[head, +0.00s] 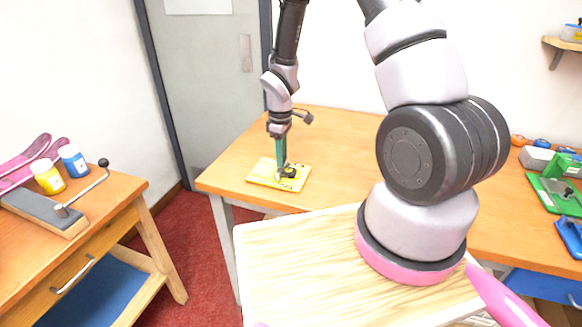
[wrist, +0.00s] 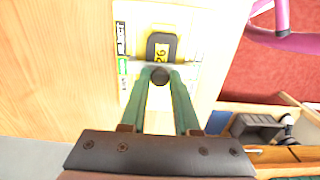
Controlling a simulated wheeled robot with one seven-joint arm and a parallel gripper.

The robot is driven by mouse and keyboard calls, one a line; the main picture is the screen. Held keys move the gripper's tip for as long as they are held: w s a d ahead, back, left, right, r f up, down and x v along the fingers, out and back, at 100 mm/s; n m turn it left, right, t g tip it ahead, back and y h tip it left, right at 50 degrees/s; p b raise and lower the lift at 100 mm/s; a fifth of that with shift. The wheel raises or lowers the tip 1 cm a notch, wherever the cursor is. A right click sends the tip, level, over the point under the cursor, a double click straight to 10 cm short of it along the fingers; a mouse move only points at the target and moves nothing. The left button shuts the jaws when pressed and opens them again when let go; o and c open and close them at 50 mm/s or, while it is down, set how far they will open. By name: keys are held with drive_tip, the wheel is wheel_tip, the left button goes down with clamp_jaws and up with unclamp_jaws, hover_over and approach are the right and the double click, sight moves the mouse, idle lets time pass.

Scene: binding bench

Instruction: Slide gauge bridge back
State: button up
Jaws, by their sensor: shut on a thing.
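A yellow gauge board (head: 262,175) lies flat on the wooden bench. It also shows in the wrist view, pale with printed marks (wrist: 124,42). Across it lies a thin grey bar, the gauge bridge (wrist: 190,66), with a dark round knob (wrist: 160,73) at its middle. Just beyond it is a dark frame (wrist: 153,42) around a yellow window with digits. My gripper (head: 282,174) points down at the board, and its green fingers (wrist: 160,80) are shut on the knob. The fingers hide part of the board's near side.
The bench top (head: 340,135) around the board is clear. Green and blue items (head: 555,190) lie at its far right. A side table (head: 110,200) at left carries paint jars (head: 73,160), pink tools and a dark block with a lever. Red carpet (head: 215,260) lies between.

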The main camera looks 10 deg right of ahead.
drive_tip(key=shift+w+a, duration=0.65)
drive_tip(key=shift+a, duration=0.3)
drive_tip(key=shift+w+a, duration=0.65)
drive_tip(key=shift+a, duration=0.3)
drive_tip(key=o, duration=0.6)
drive_tip(key=shift+r, duration=0.1)
wheel_tip(320, 180, up, 10)
